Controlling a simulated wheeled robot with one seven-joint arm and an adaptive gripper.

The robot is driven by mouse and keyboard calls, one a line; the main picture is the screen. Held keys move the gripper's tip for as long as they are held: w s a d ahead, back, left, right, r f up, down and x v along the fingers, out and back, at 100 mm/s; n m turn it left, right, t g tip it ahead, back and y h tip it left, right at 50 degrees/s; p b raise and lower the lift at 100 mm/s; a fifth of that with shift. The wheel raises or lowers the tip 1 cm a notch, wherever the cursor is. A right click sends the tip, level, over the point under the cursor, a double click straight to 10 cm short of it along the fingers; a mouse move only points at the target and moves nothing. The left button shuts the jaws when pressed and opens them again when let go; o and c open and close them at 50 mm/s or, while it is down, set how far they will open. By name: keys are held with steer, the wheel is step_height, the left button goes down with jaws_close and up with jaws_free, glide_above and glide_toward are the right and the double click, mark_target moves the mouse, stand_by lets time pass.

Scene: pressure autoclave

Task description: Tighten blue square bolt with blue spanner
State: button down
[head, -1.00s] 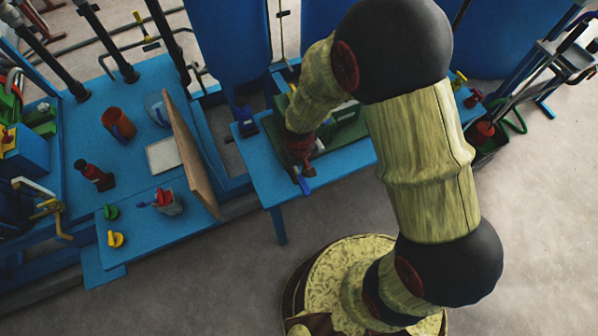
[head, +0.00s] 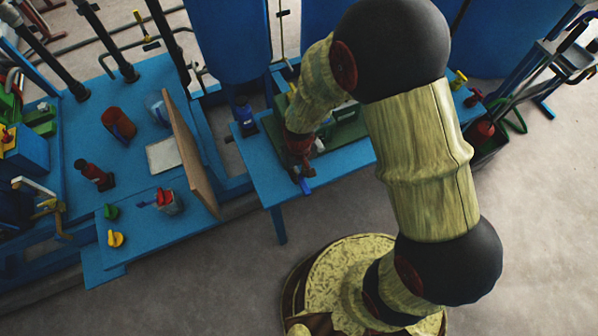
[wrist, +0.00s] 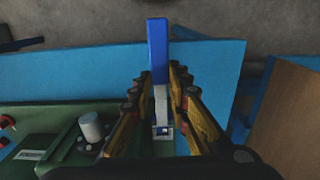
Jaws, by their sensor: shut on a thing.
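The blue spanner (wrist: 158,52) has a blue handle and a grey shank. Its blue end also shows in the head view (head: 306,187) beside my gripper (head: 302,168). In the wrist view my gripper (wrist: 160,88) is shut on the spanner, with a finger on each side of the grey shank. The spanner's lower end meets a small square fitting (wrist: 163,130) with a light rim and dark blue middle, apparently the bolt. I cannot tell how far the jaw is seated around it.
The green machine (wrist: 60,135) with a grey cylindrical knob (wrist: 91,126) lies below on the blue table (wrist: 215,65). A wooden board (head: 190,152) stands to the left in the head view. Bare floor (head: 540,240) lies to the right.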

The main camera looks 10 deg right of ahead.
steer(key=shift+f+b, duration=0.65)
steer(key=shift+f, duration=0.45)
steer(key=c, duration=1.6)
jaws_free()
steer(key=shift+r, duration=0.1)
step_height(320, 180, up, 12)
steer(key=shift+f, duration=0.1)
